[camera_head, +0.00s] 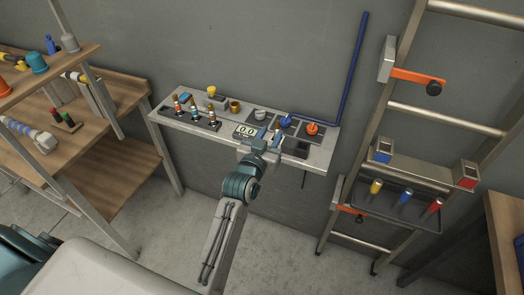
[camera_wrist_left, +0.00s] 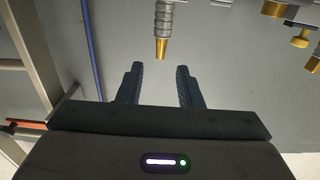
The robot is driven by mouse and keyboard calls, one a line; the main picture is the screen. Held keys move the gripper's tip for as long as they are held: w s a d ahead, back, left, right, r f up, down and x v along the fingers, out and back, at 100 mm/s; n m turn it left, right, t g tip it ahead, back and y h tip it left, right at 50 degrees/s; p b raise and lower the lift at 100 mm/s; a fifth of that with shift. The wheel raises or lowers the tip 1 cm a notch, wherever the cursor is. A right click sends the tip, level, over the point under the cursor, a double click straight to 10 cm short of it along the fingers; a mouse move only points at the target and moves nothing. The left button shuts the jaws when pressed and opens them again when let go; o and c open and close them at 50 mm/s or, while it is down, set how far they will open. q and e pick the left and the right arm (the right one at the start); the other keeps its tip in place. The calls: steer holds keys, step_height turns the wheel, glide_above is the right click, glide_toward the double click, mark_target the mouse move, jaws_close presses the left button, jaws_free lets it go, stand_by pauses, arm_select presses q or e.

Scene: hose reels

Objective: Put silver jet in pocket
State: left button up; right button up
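My left gripper (camera_head: 266,138) is at the front edge of the grey wall shelf (camera_head: 170,114), beside a small digital display (camera_head: 245,131). In the left wrist view its two fingers (camera_wrist_left: 159,82) are apart with nothing between them. A ribbed silver jet with a gold tip (camera_wrist_left: 162,28) shows just beyond the fingertips, roughly in line with the gap and not touching them. In the head view a small gold-brown tip (camera_head: 277,126) stands just behind the gripper; its lower part is hidden. An empty-looking dark pocket (camera_head: 295,148) lies right of the gripper. My right gripper is not in view.
Silver (camera_head: 260,114), blue (camera_head: 286,121) and red (camera_head: 312,129) pieces sit on dark squares behind. A blue pipe (camera_head: 357,70) and a ladder (camera_head: 400,110) stand to the right.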

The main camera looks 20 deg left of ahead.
arm_select(q)
steer(key=s+b, duration=0.2)
steer(key=s, duration=0.6)
steer(key=shift+s+a, duration=0.1)
steer(key=shift+a, duration=0.05)
steer(key=s+f+g, duration=0.3)
steer(key=f+g, duration=0.1)
steer(key=f, duration=1.4)
steer(key=s+f+g, duration=0.3)
steer(key=f, duration=1.5)
steer(key=s+a+f+g, duration=0.3)
steer(key=s+f, duration=0.8)
steer(key=f, duration=0.1)
steer(key=s+a+f+g, duration=0.3)
steer(key=s+a+f, duration=0.1)
steer(key=s+f, duration=0.75)
steer(key=s+a+f+g, duration=0.2)
steer(key=s, duration=0.6)
steer(key=s+a+f+g+y, duration=0.1)
steer(key=s+a+f, duration=0.1)
steer(key=s, duration=0.7)
steer(key=shift+s+a+f+g, duration=0.15)
steer(key=shift+a+f+g, duration=0.2)
steer(key=shift+f, duration=0.4)
